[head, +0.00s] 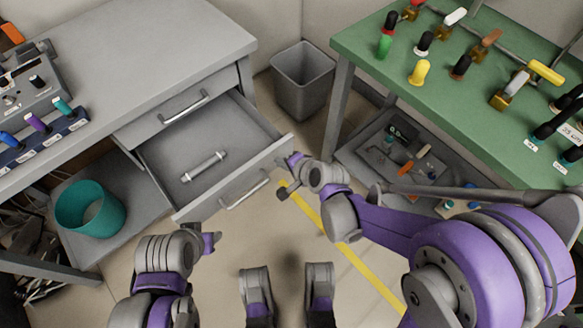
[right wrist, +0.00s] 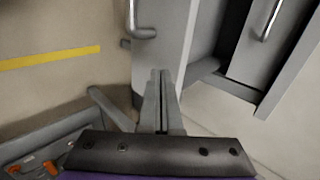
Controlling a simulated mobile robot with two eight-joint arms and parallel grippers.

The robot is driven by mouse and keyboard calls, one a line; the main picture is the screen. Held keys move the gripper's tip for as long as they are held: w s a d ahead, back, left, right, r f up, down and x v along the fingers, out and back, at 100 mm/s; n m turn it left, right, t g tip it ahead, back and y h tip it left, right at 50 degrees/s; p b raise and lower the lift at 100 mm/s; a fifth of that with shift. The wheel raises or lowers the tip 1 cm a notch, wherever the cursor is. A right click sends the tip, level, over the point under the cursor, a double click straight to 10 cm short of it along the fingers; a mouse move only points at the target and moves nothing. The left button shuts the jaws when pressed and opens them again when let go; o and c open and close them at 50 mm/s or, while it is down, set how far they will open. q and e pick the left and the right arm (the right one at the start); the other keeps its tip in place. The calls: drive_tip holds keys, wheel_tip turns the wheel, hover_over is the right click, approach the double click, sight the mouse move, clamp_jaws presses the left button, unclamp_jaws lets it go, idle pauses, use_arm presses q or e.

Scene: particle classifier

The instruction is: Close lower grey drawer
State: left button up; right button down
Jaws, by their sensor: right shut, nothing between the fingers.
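The lower grey drawer (head: 240,185) is pulled out of the grey desk in the head view. A bar handle (head: 245,193) is on its front, and a grey rod-like object (head: 204,167) lies inside. My right gripper (head: 290,161) is at the right end of the drawer front. In the right wrist view its fingers (right wrist: 161,75) are together and empty, over or against the front panel (right wrist: 165,35) beside the handle (right wrist: 143,32); contact cannot be told. My left gripper (head: 213,240) is in front of the drawer's left side, apart from it; its jaws are unclear.
The upper drawer (head: 175,115) is shut. A grey bin (head: 302,80) stands behind, and a green table (head: 455,95) with tools is at right. A teal bucket (head: 90,208) sits on a low shelf at left. Floor shows in front of the drawer.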

sight(270, 153)
drive_tip(key=shift+w+a+r, duration=0.1)
drive_tip(key=shift+w+a, duration=0.6)
drive_tip(key=shift+w, duration=0.25)
drive_tip(key=shift+w+a, duration=0.35)
drive_tip(key=shift+w, duration=0.1)
drive_tip(key=w+a, duration=1.3)
drive_tip(key=w, duration=0.5)
drive_tip(key=shift+w+a, duration=0.2)
drive_tip(key=shift+w, duration=0.05)
